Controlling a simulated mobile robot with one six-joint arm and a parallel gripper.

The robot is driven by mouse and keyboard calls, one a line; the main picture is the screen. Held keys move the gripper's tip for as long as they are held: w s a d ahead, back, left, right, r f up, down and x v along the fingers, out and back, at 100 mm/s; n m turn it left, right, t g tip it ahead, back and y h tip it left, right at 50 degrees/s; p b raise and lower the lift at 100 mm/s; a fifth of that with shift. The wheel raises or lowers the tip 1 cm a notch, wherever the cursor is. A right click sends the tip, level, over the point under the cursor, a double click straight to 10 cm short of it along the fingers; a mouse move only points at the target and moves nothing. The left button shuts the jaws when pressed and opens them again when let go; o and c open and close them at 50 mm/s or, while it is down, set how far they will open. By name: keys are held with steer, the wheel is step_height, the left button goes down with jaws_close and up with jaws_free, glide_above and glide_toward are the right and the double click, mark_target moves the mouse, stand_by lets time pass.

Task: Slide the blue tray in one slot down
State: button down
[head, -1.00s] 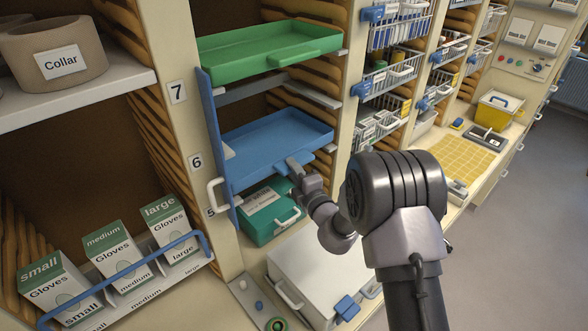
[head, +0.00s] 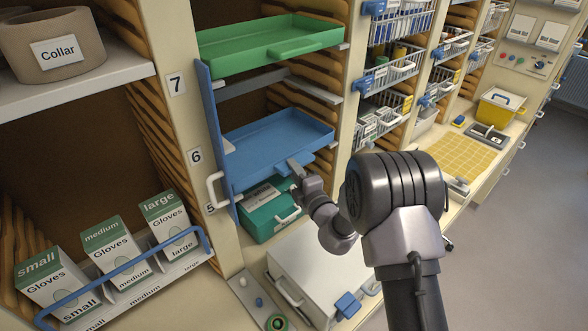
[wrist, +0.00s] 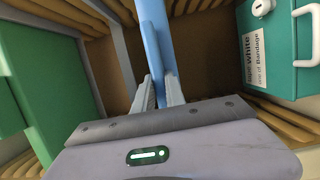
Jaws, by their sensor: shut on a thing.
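The blue tray (head: 275,138) is level in the cabinet bay, near the number 6 label (head: 196,157). My gripper (head: 297,165) is at the tray's front handle, from the front right. In the wrist view my gripper (wrist: 158,92) has its fingers either side of the blue tray's edge (wrist: 155,40), shut on it. A green tray (head: 265,48) sits above the blue tray. Bare grey rails (head: 265,82) show between the two trays. The rails under the blue tray are mostly hidden.
A teal bandage box (head: 262,222) stands close below the blue tray. A blue upright panel (head: 212,130) with a white handle (head: 213,190) edges the bay's left. A white case (head: 318,262) lies lower in front. Wire baskets (head: 395,75) fill the bay to the right.

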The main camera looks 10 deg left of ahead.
steer(key=c, duration=1.3)
jaws_free()
steer(key=shift+s+d, duration=0.1)
steer(key=b+v, duration=0.2)
steer(key=v, duration=1.5)
